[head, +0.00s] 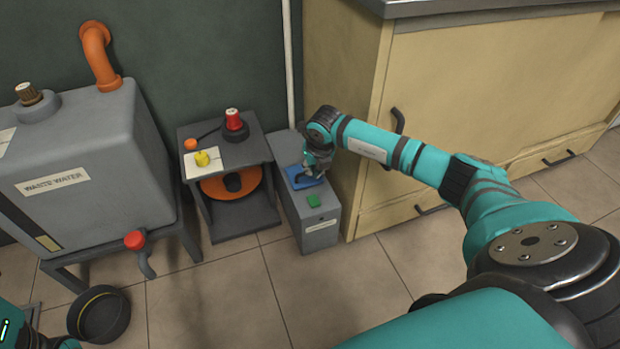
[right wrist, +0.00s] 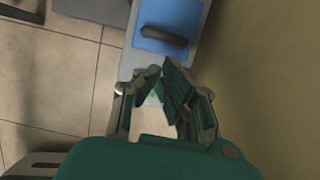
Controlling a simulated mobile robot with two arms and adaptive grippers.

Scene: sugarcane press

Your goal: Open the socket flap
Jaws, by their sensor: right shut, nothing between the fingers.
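The blue socket flap (head: 293,173) lies on top of a narrow grey box (head: 319,226) and looks closed. It has a dark handle (right wrist: 164,36), which shows clearly in the right wrist view beyond my fingertips. My right gripper (head: 312,177) is over the flap in the head view. In the right wrist view my right gripper (right wrist: 162,70) is shut with nothing held, its fingertips just short of the blue flap (right wrist: 185,14). I cannot tell whether it touches the box.
A green button (head: 313,200) sits on the box in front of the flap. A beige cabinet (head: 440,110) stands close on the right. A grey stand (head: 250,215) with red and yellow controls is on the left, beside the waste water tank (head: 80,150).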

